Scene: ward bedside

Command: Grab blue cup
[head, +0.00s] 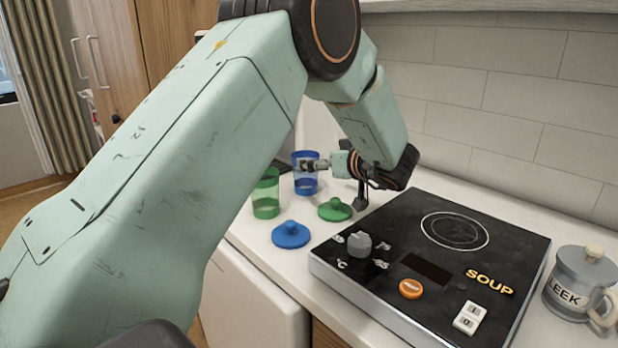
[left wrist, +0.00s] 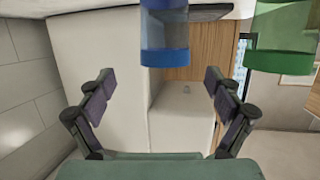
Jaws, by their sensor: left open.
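The blue cup (head: 306,183) is see-through and stands upright on the white counter, behind the green cup (head: 265,196). My left gripper (head: 312,164) reaches toward it from the right, its fingers overlapping the cup's upper part in the head view. In the left wrist view, the blue cup (left wrist: 164,35) shows at the top, beyond the fingertips. My left gripper (left wrist: 157,80) is open there, with nothing between its fingers. The green cup (left wrist: 281,35) is at the upper right of that view. My right gripper is in neither view.
A blue lid (head: 291,235) and a green lid (head: 335,209) lie on the counter (head: 268,249) in front of the cups. A black cooktop (head: 392,236) with a knob and buttons fills the right side. A grey lidded mug (head: 577,285) stands at far right. A tiled wall rises behind.

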